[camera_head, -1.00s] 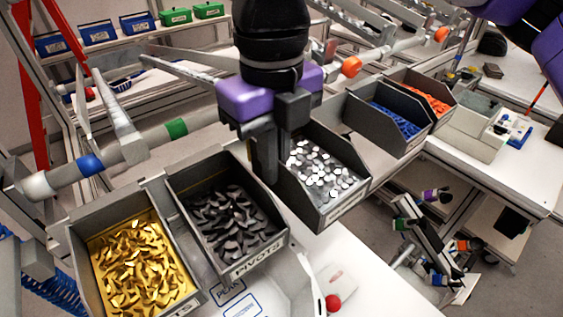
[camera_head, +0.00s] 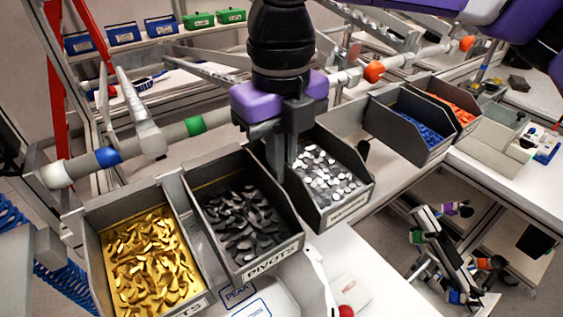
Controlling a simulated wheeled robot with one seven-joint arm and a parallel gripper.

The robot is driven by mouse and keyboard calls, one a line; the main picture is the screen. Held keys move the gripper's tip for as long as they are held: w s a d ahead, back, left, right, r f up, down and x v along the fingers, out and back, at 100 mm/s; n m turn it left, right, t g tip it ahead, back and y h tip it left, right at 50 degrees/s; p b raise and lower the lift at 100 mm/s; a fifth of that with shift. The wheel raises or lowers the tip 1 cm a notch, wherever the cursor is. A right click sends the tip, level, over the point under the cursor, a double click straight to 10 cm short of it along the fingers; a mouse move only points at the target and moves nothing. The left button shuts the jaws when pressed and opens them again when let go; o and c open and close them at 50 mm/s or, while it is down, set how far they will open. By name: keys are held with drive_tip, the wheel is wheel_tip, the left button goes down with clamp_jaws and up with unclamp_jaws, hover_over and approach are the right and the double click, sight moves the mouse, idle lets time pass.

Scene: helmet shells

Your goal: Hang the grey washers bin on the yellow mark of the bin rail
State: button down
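The grey washers bin (camera_head: 354,204), filled with round silver discs, is right of the pivots bin. My gripper (camera_head: 284,172) points down at its left side wall and appears shut on it; the fingertips are partly hidden between the two bins. The rail (camera_head: 170,136) runs behind the bins, with blue (camera_head: 107,157), green (camera_head: 194,126) and orange (camera_head: 374,70) bands. I see no clear yellow band; my gripper and wrist cover the stretch between green and orange. I cannot tell whether the washers bin touches the rail.
The pivots bin (camera_head: 273,262), with dark parts, is close on the left. A bin of gold parts (camera_head: 92,262) is further left. Bins of blue parts (camera_head: 397,134) and orange parts (camera_head: 474,124) are at the right, with a gap before them. A red ball (camera_head: 346,311) is at the front.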

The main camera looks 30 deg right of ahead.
idle(0.3)
drive_tip(key=c, duration=1.6)
unclamp_jaws()
drive_tip(key=shift+o, duration=0.2)
wheel_tip(320, 180, up, 7)
drive_tip(key=shift+b, duration=0.5)
drive_tip(key=shift+r, duration=0.35)
